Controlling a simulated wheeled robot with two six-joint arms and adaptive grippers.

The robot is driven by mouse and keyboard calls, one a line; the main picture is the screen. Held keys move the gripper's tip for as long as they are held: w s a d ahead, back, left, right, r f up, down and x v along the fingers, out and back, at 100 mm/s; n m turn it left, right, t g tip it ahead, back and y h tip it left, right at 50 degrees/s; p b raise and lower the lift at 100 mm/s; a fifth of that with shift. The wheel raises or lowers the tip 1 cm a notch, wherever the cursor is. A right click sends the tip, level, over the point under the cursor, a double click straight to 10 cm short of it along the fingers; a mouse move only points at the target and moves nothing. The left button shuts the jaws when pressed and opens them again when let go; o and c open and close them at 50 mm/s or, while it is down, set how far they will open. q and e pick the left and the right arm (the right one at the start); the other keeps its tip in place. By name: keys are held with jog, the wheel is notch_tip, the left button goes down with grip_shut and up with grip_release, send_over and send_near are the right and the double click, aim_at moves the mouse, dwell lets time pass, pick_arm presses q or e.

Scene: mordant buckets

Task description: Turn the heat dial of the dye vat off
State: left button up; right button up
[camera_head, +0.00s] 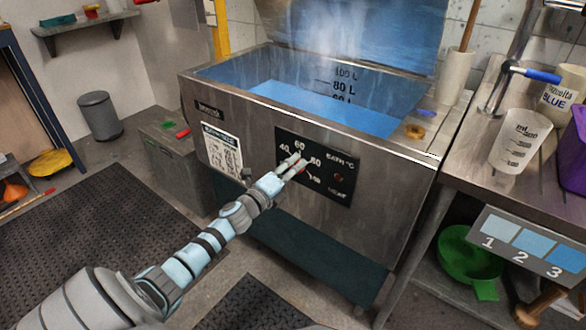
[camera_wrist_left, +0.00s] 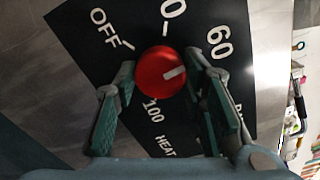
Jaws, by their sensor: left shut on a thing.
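The dye vat (camera_head: 228,128) is a steel tank of blue liquid with steam above it and its lid raised. Its black dial panel (camera_head: 325,195) is on the front, marked 40, 60, 80 and HEAT. In the left wrist view the red heat dial (camera_wrist_left: 158,74) sits between my finger tips, its white mark pointing right, a little below the 60. OFF is at the upper left of the dial and 100 below it. My left gripper (camera_head: 292,165) is shut on the dial; it also shows in the left wrist view (camera_wrist_left: 160,82). The 80 is hidden there. My right gripper is not in view.
A brass-coloured ring (camera_head: 415,131) lies on the vat's rim. A grey bin (camera_head: 98,115) stands at the back left. Dark mats (camera_head: 85,220) cover the floor.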

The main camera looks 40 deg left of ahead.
pick_arm(q)
jog(key=n+p, duration=0.8)
jog(key=n, duration=1.4)
jog(key=shift+n, duration=0.3)
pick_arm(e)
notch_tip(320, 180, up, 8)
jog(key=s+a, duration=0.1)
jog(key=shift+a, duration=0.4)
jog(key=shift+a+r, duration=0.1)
pick_arm(q)
jog(key=o, duration=1.2)
jog(key=shift+s, duration=0.15)
jog(key=s, duration=1.1)
jog(key=shift+s+d, duration=0.1)
jog(key=shift+s, duration=0.3)
